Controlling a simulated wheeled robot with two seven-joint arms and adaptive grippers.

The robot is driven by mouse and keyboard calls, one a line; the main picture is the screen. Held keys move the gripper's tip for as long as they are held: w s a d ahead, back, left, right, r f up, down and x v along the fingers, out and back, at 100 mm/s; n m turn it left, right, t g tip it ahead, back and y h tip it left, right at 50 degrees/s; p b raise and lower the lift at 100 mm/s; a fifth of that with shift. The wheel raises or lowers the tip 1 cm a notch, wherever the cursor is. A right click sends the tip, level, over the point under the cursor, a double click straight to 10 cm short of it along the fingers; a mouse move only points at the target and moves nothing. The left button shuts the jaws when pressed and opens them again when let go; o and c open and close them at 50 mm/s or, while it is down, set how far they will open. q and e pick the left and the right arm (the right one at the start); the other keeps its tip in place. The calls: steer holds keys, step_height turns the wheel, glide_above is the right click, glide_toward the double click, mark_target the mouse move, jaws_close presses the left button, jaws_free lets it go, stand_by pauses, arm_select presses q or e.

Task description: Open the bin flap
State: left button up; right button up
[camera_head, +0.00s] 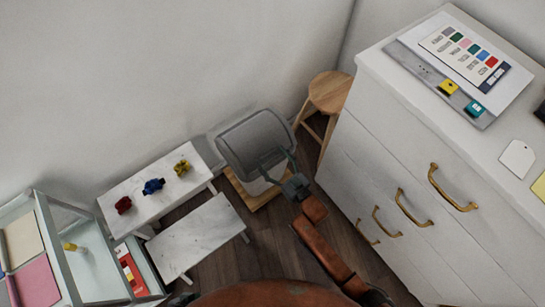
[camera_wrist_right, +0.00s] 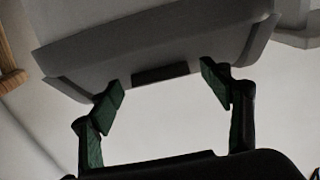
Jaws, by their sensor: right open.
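The grey bin (camera_head: 248,135) with a rounded top stands on a wooden base by the wall in the head view. My right gripper (camera_head: 279,160) is at its front right side, fingers spread toward it. In the right wrist view the bin's grey flap (camera_wrist_right: 150,45) fills the top, with a dark strip (camera_wrist_right: 160,73) at its lower edge. My right gripper (camera_wrist_right: 162,82) is open there, one green-padded finger on each side of the strip, nothing held. I cannot tell whether the fingers touch the flap. The flap looks closed. My left gripper is not in view.
A wooden stool (camera_head: 329,91) stands behind the bin, beside a white cabinet with brass handles (camera_head: 452,188) on the right. A low white bench (camera_head: 195,235) and a shelf with colored spools (camera_head: 153,187) are on the left.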

steer(key=c, duration=1.7)
